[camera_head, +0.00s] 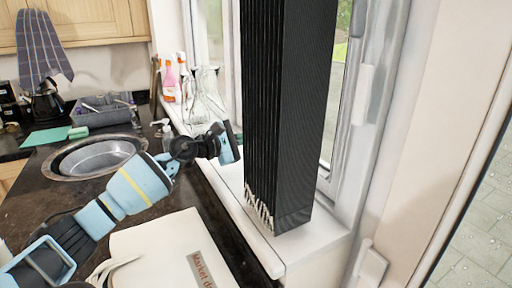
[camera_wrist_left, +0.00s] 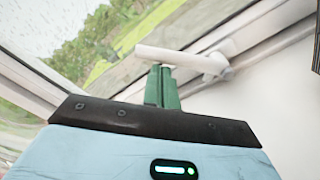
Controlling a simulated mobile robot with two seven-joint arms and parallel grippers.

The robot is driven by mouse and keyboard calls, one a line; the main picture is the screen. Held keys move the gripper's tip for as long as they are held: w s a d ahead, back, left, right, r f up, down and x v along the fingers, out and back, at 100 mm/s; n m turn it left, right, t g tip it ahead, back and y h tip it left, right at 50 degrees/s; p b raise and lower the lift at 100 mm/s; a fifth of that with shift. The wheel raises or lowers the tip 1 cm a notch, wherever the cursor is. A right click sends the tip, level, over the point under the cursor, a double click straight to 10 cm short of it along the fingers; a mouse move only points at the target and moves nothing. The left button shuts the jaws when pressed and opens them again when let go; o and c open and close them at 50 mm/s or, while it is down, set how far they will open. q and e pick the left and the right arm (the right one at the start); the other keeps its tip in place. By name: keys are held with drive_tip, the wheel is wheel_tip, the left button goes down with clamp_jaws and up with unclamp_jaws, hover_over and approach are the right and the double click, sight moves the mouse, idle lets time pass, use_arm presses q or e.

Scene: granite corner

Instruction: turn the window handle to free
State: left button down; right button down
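A white window handle (camera_wrist_left: 180,58) shows in the left wrist view, its lever lying nearly level across the pale window frame with its pivot at the right. The green fingers of my left gripper (camera_wrist_left: 163,70) are close together, with their tips right at the lever's lower edge. I cannot tell whether they touch it. In the head view my left gripper (camera_head: 228,146) is at the left edge of the black blind, in front of the window. I cannot make out this handle there; the blind may hide it. My right gripper is not in view.
A tall black pleated blind (camera_head: 285,110) stands close to the right of my left gripper. Glass bottles (camera_head: 207,100) and spray bottles (camera_head: 170,80) stand on the sill behind.

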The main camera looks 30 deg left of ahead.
use_arm(q)
drive_tip(key=shift+s+d+r+m+b, duration=0.15)
drive_tip(key=shift+d+r+m+b, duration=0.2)
drive_tip(key=shift+m, duration=0.45)
drive_tip(key=m, duration=0.1)
drive_tip(key=s+d+r+m+b, duration=0.1)
drive_tip(key=m, duration=0.1)
drive_tip(key=d+r+m, duration=0.1)
drive_tip(key=shift+s+d+r+m, duration=0.1)
drive_tip(key=shift+s+d+m, duration=0.2)
drive_tip(key=shift+m, duration=0.1)
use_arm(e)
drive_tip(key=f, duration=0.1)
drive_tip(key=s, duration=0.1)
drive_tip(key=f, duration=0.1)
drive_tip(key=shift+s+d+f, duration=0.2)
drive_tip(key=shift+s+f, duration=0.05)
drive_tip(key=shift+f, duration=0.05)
use_arm(q)
drive_tip(key=shift+a, duration=0.1)
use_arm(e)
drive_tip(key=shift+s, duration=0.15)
